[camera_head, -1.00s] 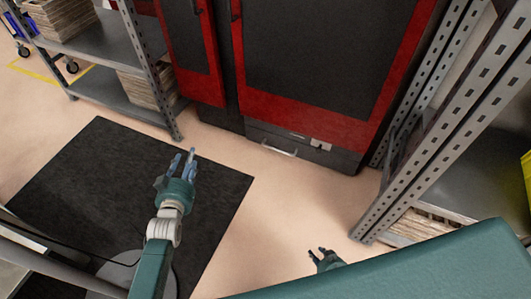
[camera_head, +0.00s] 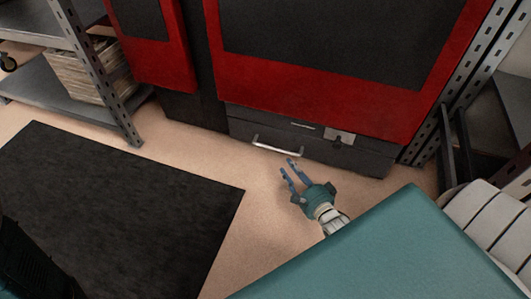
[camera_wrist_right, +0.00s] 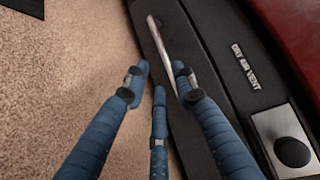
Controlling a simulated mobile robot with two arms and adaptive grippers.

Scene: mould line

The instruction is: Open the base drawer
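The base drawer (camera_head: 240,131) is a dark front low on the red and black machine, and it looks closed. Its silver bar handle (camera_head: 278,148) is on the left part of the front. It also shows in the right wrist view as a handle (camera_wrist_right: 161,43) just beyond the fingers. My right gripper (camera_head: 287,166) is open and empty, in front of and slightly below the handle, apart from it. In the right wrist view the gripper (camera_wrist_right: 160,74) has its blue fingers spread, with the handle beyond the gap. My left gripper is not in view.
A vent label (camera_wrist_right: 245,65) and a plate with a dark knob (camera_wrist_right: 292,152) are right of the handle. A grey shelf (camera_head: 75,95) stands left, metal posts (camera_head: 470,70) right. A black mat (camera_head: 110,200) lies on the floor. Floor before the drawer is clear.

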